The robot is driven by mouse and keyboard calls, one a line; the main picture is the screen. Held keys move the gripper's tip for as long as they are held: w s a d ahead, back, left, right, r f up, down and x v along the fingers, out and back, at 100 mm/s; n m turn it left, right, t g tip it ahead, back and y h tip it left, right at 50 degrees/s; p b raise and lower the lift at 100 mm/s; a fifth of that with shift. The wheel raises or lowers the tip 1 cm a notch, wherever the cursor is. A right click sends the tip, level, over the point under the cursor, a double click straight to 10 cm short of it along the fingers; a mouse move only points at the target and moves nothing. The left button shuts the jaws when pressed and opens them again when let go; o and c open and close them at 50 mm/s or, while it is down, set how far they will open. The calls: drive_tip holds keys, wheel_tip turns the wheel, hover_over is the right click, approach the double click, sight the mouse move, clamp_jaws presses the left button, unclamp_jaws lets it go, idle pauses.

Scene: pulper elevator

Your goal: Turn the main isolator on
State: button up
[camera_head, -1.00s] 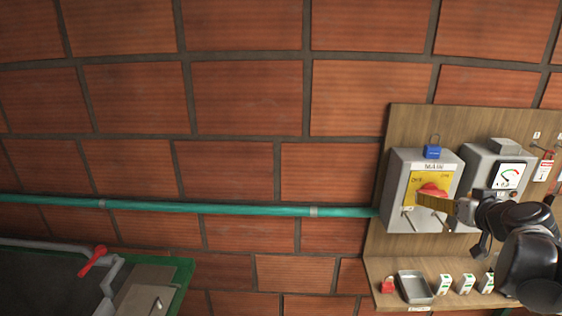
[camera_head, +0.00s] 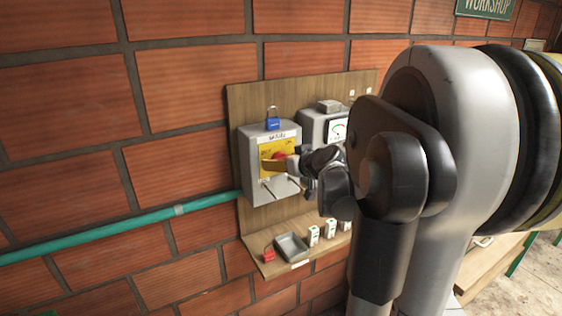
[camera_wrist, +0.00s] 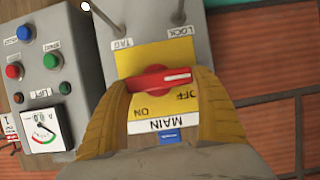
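The main isolator is a grey box (camera_head: 256,186) with a yellow plate and a red rotary knob (camera_head: 279,156). In the wrist view the plate is upside down, and the red knob (camera_wrist: 160,79) lies nearly level. Its white mark is at the right end, on the side of the OFF label (camera_wrist: 187,96); the ON label (camera_wrist: 141,112) is below left. My gripper (camera_wrist: 162,80) is at the knob, its yellow-brown fingers spread wide, one by each end of it. I cannot tell whether both fingers touch. In the head view my gripper (camera_head: 283,163) partly hides the knob.
A shelf below holds a grey tray (camera_head: 291,247), a red padlock (camera_head: 268,254) and small tags. A teal pipe (camera_head: 120,228) runs along the brick wall.

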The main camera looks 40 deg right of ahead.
drive_tip(key=shift+m, duration=0.3)
drive_tip(key=shift+d+m+t+y+b, duration=0.25)
drive_tip(key=shift+m+t+y+b, duration=0.15)
drive_tip(key=shift+m+y+b, duration=0.65)
drive_tip(key=m+y+b, duration=0.1)
drive_tip(key=m+t, duration=0.1)
drive_tip(key=m, duration=0.1)
drive_tip(key=shift+s+d+f+m+y+b, duration=0.1)
drive_tip(key=shift+m+y+b, duration=0.15)
drive_tip(key=shift+y+b, duration=0.1)
drive_tip(key=m+t+y+b, duration=0.1)
drive_tip(key=m+b, duration=0.1)
drive_tip(key=m, duration=0.1)
drive_tip(key=shift+d+f+b, duration=0.1)
drive_tip(key=shift+d+b, duration=0.05)
drive_tip(key=shift+b, duration=0.2)
drive_tip(key=shift+s+d+m+t+y+b, duration=0.1)
drive_tip(key=shift+m+t+y+b, duration=0.15)
drive_tip(key=shift+m+t+b, duration=0.6)
drive_tip(key=shift+m+t+y+b, duration=0.2)
drive_tip(key=shift+m+b, duration=0.25)
drive_tip(key=shift+m, duration=0.9)
drive_tip(key=o, duration=1.2)
